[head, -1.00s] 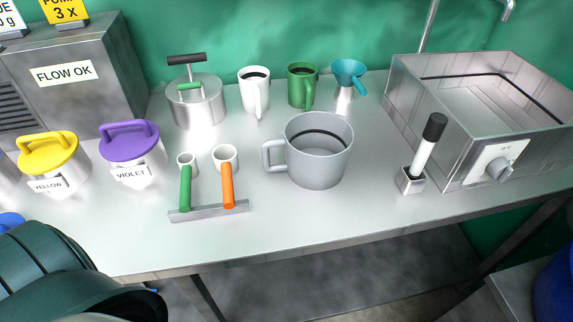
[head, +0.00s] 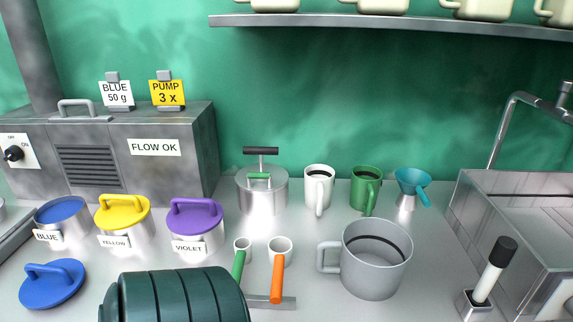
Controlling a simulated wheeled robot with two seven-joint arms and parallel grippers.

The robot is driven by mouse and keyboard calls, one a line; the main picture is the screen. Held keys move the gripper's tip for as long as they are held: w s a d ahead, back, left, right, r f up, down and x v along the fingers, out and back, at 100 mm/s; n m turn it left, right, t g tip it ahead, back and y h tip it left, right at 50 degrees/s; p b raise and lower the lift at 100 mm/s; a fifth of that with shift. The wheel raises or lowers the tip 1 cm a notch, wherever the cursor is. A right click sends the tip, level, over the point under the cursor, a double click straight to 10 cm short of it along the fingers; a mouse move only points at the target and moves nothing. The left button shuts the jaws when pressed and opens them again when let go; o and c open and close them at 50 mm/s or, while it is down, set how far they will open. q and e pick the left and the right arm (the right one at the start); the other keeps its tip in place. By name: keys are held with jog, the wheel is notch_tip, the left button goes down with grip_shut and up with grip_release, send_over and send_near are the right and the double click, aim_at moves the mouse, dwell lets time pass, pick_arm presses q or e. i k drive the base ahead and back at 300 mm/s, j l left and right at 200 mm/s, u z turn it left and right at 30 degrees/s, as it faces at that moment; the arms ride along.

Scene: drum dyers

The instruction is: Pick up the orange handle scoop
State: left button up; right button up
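The orange-handled scoop has a white cup (head: 281,246) and an orange handle (head: 277,280) pointing toward the front. It rests in a grey metal holder (head: 289,303) on the table in the head view. A green-handled scoop (head: 239,262) lies just to its left in the same holder. Neither of my grippers shows in view.
A grey mug-like pot (head: 374,278) stands close to the right of the scoops. Canisters labelled blue (head: 61,215), yellow (head: 122,220) and violet (head: 194,225) stand left; a blue lid (head: 52,284) lies nearby. A black-topped wand (head: 494,268) and sink (head: 540,215) are right.

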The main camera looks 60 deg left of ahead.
aim_at(281, 248)
jog(key=k+j, duration=0.4)
jog(key=k, duration=0.2)
jog(key=k+j, duration=0.35)
jog(key=k, duration=0.2)
